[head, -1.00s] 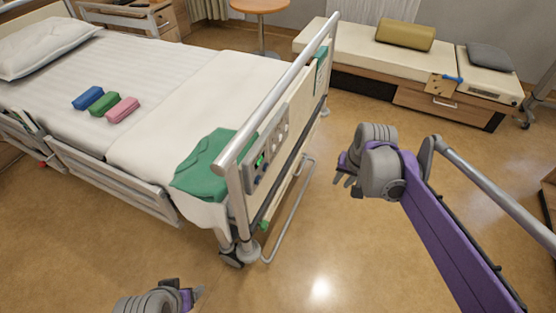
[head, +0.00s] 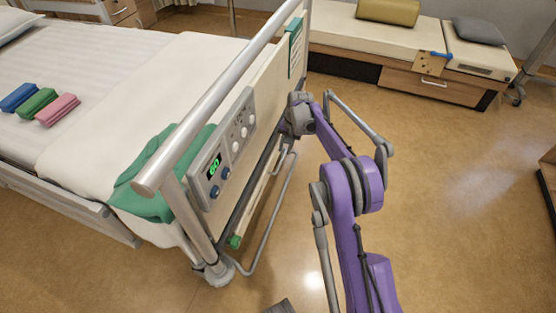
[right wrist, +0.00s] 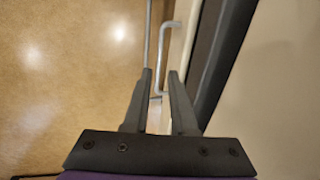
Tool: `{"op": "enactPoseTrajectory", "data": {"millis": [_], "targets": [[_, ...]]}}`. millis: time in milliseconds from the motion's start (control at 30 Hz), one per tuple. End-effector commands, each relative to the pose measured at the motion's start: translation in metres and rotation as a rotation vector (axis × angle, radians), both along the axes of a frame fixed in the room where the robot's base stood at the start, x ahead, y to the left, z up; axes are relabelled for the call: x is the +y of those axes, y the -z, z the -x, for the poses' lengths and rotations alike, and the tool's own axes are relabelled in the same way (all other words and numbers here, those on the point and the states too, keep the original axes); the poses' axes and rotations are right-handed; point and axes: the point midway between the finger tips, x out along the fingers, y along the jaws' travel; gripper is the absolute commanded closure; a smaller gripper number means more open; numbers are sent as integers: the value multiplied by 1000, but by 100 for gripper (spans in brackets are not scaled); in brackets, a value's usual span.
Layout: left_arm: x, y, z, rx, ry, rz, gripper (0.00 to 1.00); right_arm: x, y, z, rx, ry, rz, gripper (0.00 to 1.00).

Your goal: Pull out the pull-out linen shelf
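The pull-out linen shelf appears to be at the foot end of the bed, below the footboard; its bent grey metal bar (head: 270,219) sticks out low over the floor. My right gripper (head: 288,133) is beside the footboard, near the far end of this bar, its fingers mostly hidden in the head view. In the right wrist view my right gripper (right wrist: 160,72) is open, with a bent grey bar (right wrist: 164,50) showing between and beyond the fingertips. I cannot tell whether they touch it. My left gripper is not identifiable.
The footboard (head: 262,84) carries a control panel (head: 222,150) and a thick rail (head: 215,100). A green cloth (head: 150,203) hangs at the bed corner. A low bench (head: 375,40) with a drawer stands behind.

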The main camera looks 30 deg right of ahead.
Motion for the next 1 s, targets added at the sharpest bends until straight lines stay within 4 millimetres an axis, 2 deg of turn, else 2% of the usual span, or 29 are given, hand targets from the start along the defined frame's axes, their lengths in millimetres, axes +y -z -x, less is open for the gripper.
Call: {"op": "enactPoseTrajectory", "data": {"millis": [33,200,400,567,800,833,967,1000], "targets": [[0,5,-1,1,0,0,28,2,14,-2,0,-1,0,75],[0,13,-2,3,0,0,28,5,45,-7,-1,-1,1,75],[0,19,-3,4,0,0,28,9,71,-10,-1,-1,1,75],[0,20,-3,4,0,0,28,10,79,-11,-1,-1,1,75],[0,20,-3,4,0,0,28,10,79,-11,-1,-1,1,75],[0,20,-3,4,0,0,28,10,79,-11,-1,-1,1,77],[0,20,-3,4,0,0,28,10,79,-11,-1,-1,1,100],[0,20,-3,4,0,0,28,10,79,-11,-1,-1,1,100]]}}
